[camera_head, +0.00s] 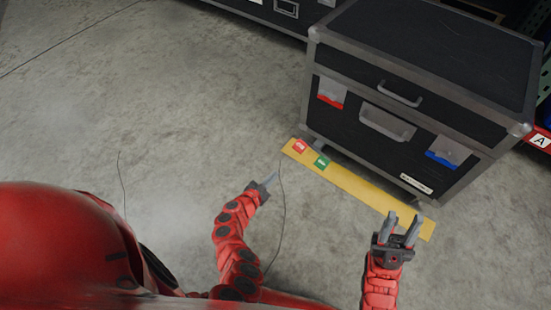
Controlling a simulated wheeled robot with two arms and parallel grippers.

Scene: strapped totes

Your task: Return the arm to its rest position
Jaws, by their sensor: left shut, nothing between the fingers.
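My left gripper (268,182) is at the end of the red arm in the middle of the head view. It is shut and empty, over bare floor to the left of the yellow strip. My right gripper (404,217) is at the lower right, its two fingers spread with nothing visible between them. It overlaps the right end of the yellow strip in the picture. Both grippers are apart from the black case (420,68).
The case has silver edges, handles, a red-marked latch (331,93) and a blue-marked latch (446,153). A yellow strip (360,186) with red and green tags lies before it. Another dark case (270,16) stands behind. Concrete floor (150,90) is clear at left.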

